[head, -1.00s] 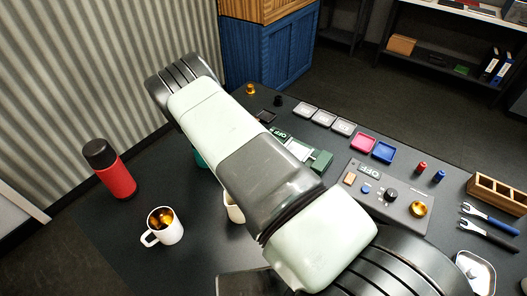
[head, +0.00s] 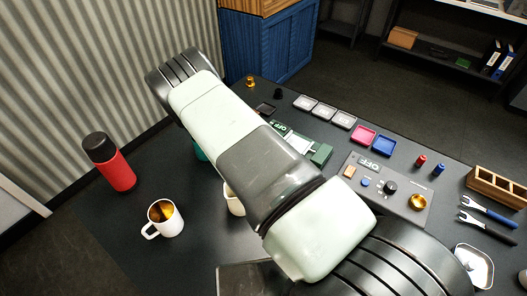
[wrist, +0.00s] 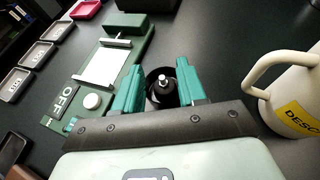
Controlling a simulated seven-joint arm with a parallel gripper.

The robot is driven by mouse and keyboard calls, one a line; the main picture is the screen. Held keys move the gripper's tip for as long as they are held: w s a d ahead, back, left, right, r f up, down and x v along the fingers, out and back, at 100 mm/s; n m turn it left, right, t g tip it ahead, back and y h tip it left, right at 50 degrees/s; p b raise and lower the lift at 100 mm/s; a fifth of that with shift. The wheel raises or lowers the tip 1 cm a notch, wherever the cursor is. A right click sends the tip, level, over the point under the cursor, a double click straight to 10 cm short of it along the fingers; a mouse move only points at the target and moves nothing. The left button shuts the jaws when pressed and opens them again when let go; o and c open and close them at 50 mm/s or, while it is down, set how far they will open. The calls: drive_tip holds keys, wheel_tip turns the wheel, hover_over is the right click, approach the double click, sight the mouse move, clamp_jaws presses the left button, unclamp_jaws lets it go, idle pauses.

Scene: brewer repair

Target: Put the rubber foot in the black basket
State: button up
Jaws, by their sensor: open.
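In the wrist view my gripper (wrist: 162,88) has its two teal fingers apart, one on each side of a small black round piece with a pale metal stud (wrist: 164,95). This piece looks like the rubber foot. A dark round rim shows around and behind it; I cannot tell whether this is the black basket or part of the foot. The stud points up. I cannot tell whether the fingers touch anything. In the head view my arm hides most of this spot, and only a bit of teal finger shows to its left.
A cream mug (wrist: 292,105) stands close right of my gripper in the wrist view. A green device (wrist: 108,65) with an OFF display lies to the left. In the head view, a white mug (head: 163,222) and red flask (head: 112,165) stand left, and grey trays (head: 324,111) at the back.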

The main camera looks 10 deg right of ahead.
wheel_tip(320, 180, up, 7)
idle(0.7)
drive_tip(key=s+d+r+m+t+y, duration=0.1)
drive_tip(key=s+r+m+t+y, duration=0.2)
drive_tip(key=r, duration=0.9)
drive_tip(key=s+d+r+m+y, duration=0.1)
drive_tip(key=s+r+m+y, duration=0.4)
drive_tip(key=r, duration=0.7)
drive_tip(key=s+r+m+t+y, duration=0.2)
drive_tip(key=s+r+t, duration=0.2)
drive_tip(key=s, duration=0.4)
drive_tip(key=s+r+m+t+y, duration=0.2)
drive_tip(key=s+r, duration=0.3)
drive_tip(key=s, duration=0.4)
drive_tip(key=shift+s+d+r+m+t, duration=0.2)
drive_tip(key=shift+m+t, duration=0.3)
drive_tip(key=shift+t, duration=0.4)
drive_tip(key=shift+r, duration=0.1)
